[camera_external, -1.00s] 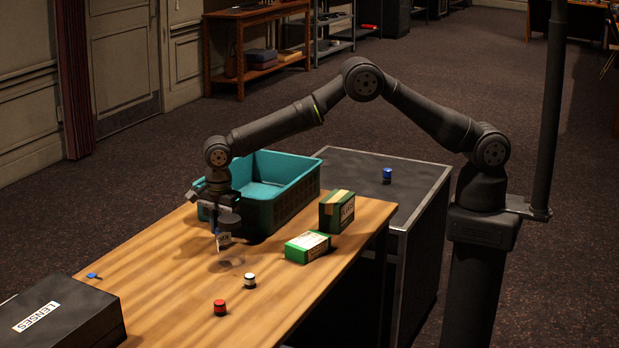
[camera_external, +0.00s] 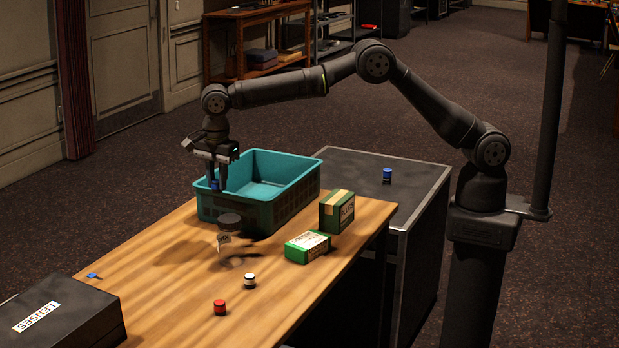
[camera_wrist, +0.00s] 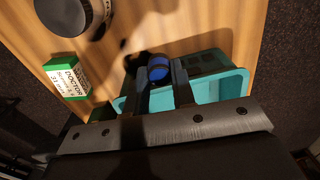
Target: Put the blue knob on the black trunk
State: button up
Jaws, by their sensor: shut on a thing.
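My gripper (camera_external: 216,186) is shut on a blue knob (camera_external: 214,185) and holds it in the air by the left end of the teal crate. In the wrist view the blue knob (camera_wrist: 158,70) sits between my fingertips (camera_wrist: 160,74). The black trunk (camera_external: 345,170), with a flat top and metal edges, stands at the right behind the wooden table. Another blue knob (camera_external: 387,176) stands upright on its top. The trunk is not clearly made out in the wrist view.
The teal crate (camera_external: 285,195) stands on the wooden table (camera_external: 150,258), with a jar (camera_external: 229,240), two green boxes (camera_external: 337,210) (camera_external: 307,246), white (camera_external: 250,281) and red (camera_external: 220,308) knobs, a small blue piece (camera_external: 92,276) and a LENSES case (camera_external: 75,310). Much of the trunk top is clear.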

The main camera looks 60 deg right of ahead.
jog(key=w+d+r+m, duration=0.1)
jog(key=w+d, duration=0.2)
jog(key=d, duration=0.7)
jog(key=w+d+m, duration=0.2)
jog(key=d, duration=0.7)
jog(key=w+d+r+m, duration=0.1)
jog(key=w+d, duration=0.2)
jog(key=d, duration=0.7)
jog(key=s+d+m, duration=0.2)
jog(key=s+d, duration=0.2)
jog(key=d, duration=1.1)
jog(key=s+d+m, duration=0.2)
jog(key=s+d, duration=0.1)
jog(key=d, duration=1.2)
jog(key=s+d+m, duration=0.4)
jog(key=s+d, duration=1.2)
jog(key=d, duration=0.3)
jog(key=s+d+f+m, duration=0.15)
jog(key=s+d, duration=0.25)
jog(key=s, duration=0.6)
jog(key=s+d+r+m, duration=0.15)
jog(key=s+d, duration=0.25)
jog(key=s, duration=0.6)
jog(key=m, duration=0.1)
send_over(404, 192)
notch_tip(404, 192, down, 26)
jog(key=shift+w+d, duration=0.1)
jog(key=shift+f, duration=1.9)
